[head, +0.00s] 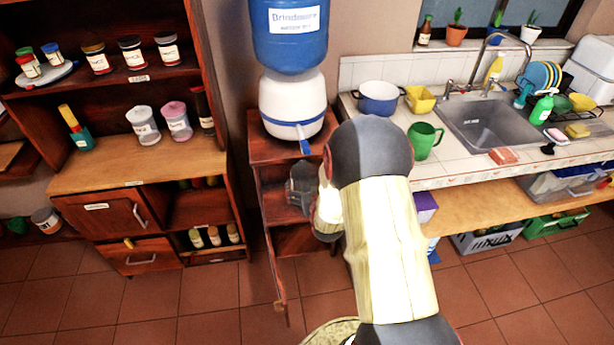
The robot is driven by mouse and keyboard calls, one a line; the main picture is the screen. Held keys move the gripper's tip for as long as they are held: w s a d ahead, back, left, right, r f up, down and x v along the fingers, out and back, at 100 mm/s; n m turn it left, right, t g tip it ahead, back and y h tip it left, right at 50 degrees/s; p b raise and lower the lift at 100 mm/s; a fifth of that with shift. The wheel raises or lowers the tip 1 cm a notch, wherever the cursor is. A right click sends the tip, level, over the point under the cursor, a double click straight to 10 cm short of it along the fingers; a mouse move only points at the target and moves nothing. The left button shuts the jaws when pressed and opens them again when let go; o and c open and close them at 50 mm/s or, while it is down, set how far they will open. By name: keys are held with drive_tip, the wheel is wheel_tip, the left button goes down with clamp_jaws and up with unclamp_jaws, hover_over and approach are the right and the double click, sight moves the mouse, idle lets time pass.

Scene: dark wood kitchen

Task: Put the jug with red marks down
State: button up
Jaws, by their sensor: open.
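My arm reaches over the small wooden stand (262,150) under the water dispenser. My gripper (303,188) is small and dark at the arm's end, in front of the stand's open upper part, and it is open. A grey, glassy-looking shape sits at the gripper; I cannot tell where gripper ends and any jug begins. No red marks can be made out on it. My arm hides part of the stand and what may lie behind it.
A water dispenser (292,105) with a blue bottle (290,45) tops the stand. A green mug (424,141), a blue pot (379,97) and a yellow container (420,99) stand on the tiled counter by the sink (485,122). A shelf unit (100,178) is left. The stand's door hangs open.

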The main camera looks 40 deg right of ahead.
drive_tip(key=s+a+r+n+g+y, duration=0.2)
drive_tip(key=a+r+n+y, duration=0.15)
drive_tip(key=a+r, duration=1.35)
drive_tip(key=s+a+r+n+g+y, duration=0.1)
drive_tip(key=s+a+r+g, duration=0.1)
drive_tip(key=s+a+r, duration=0.2)
drive_tip(key=s+a+r+n+g+y, duration=0.1)
drive_tip(key=s+a+r, duration=0.4)
drive_tip(key=s+a, duration=0.6)
drive_tip(key=s+y, duration=0.1)
drive_tip(key=s, duration=0.5)
drive_tip(key=shift+s+a+n+g, duration=0.15)
drive_tip(key=shift+a+n+g, duration=0.05)
drive_tip(key=shift+n+g, duration=0.2)
drive_tip(key=shift+y, duration=0.25)
drive_tip(key=shift+c, duration=0.2)
